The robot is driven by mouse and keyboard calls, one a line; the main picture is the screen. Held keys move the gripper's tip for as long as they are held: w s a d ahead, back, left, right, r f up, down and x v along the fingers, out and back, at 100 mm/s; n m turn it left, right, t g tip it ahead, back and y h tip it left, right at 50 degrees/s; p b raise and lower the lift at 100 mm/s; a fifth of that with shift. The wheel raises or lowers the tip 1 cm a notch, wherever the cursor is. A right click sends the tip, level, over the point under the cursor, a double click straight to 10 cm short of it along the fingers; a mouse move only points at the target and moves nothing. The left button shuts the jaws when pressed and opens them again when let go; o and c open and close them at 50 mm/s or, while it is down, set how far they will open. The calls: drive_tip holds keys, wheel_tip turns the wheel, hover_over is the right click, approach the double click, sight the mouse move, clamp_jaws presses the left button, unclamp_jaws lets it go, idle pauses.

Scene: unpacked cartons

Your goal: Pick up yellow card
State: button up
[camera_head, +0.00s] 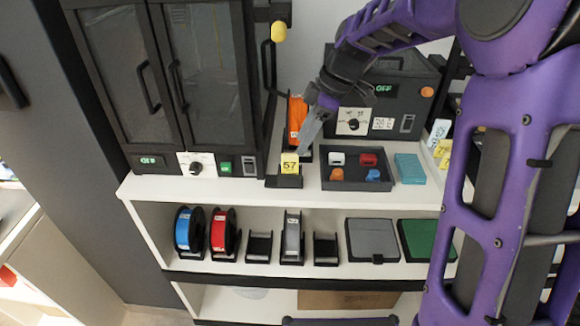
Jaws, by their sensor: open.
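A yellow card (290,164) marked "57" stands upright in a small black holder (286,181) near the front edge of the white upper shelf. My gripper (304,147) is open and points down just above and to the right of the card. Its fingertips look very close to the card's upper right corner; I cannot tell if they touch. Nothing shows between the fingers. More yellow cards (444,150) stand at the right end of the shelf, partly hidden by my arm.
An orange spool (297,117) stands behind the card. A dark tray (337,183) with several small coloured pieces is to the right, beside a teal block (409,168). A dark machine with glass doors (165,85) stands left. The lower shelf holds spools and a grey case (373,240).

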sight(293, 154)
drive_tip(key=x, duration=0.7)
drive_tip(key=shift+a+f+b, duration=0.15)
drive_tip(key=shift+a+b, duration=0.15)
drive_tip(key=shift+b, duration=0.05)
clamp_jaws()
